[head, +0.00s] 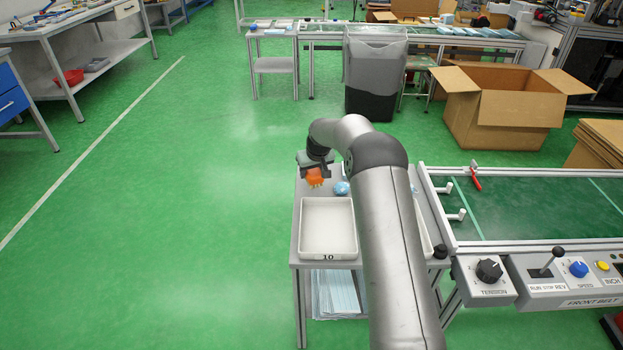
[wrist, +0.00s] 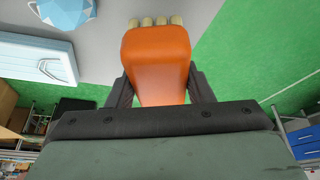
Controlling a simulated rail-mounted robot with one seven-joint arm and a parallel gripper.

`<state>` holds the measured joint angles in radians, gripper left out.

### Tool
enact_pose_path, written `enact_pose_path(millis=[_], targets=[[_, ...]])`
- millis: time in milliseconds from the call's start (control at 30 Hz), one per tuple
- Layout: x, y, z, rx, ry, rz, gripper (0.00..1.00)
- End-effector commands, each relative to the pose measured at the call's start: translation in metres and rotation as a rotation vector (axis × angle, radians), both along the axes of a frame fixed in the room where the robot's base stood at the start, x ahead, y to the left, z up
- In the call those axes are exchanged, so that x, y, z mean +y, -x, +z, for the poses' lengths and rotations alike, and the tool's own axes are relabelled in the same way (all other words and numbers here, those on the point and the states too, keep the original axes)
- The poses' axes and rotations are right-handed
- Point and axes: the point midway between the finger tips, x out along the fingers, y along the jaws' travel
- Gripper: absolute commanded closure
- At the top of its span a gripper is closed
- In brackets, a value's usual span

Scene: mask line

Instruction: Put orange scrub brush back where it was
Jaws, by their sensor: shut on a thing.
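The orange scrub brush (wrist: 158,62) is held between the two fingers of my gripper (wrist: 160,85), its pale bristle tufts at the top of the wrist view. In the head view the brush (head: 315,176) hangs below my gripper (head: 316,168), over the back left part of a small grey table (head: 294,240). In the wrist view the brush lies over the grey table top, with green floor beside it. I cannot tell the exact gap between brush and table.
A white tray (head: 327,202) marked 10 sits at the table's front. A conveyor (head: 530,208) stands to the right.

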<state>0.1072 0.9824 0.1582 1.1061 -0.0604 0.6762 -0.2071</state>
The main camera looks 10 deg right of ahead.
Motion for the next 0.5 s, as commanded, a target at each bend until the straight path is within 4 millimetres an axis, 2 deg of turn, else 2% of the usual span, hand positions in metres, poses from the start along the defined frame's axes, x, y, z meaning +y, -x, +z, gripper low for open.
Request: enact_pose_path(millis=[233,500], targets=[[0.001,-0.002,-0.032,0.002,0.000,0.000,0.71],[0.001,-0.002,-0.034,0.000,0.000,0.000,0.71]])
